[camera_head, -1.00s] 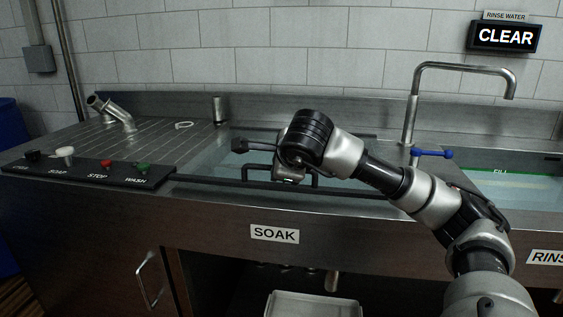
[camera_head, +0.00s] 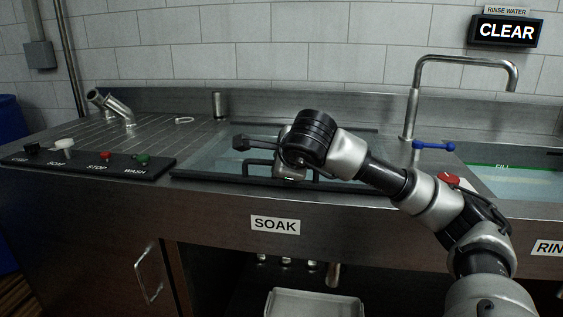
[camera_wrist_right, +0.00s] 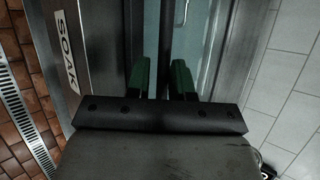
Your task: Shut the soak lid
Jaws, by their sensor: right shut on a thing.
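The soak lid (camera_head: 215,162) is a clear pane with a dark frame. In the head view it lies low and about flat across the basin behind the SOAK label (camera_head: 275,225). Whether its edge touches the rim all round I cannot tell. A dark bar handle (camera_head: 258,163) stands on the lid near its front. My right gripper (camera_head: 290,178) points down over this handle, its fingers mostly hidden by the wrist. In the right wrist view its green fingers (camera_wrist_right: 163,78) are shut on the dark handle bar (camera_wrist_right: 166,40). My left gripper is out of view.
A control panel (camera_head: 90,165) with several knobs and buttons lies left of the basin. A tall tap (camera_head: 412,100), a blue valve handle (camera_head: 433,146) and a red part (camera_head: 448,179) are to the right. The rinse basin (camera_head: 510,180) is further right.

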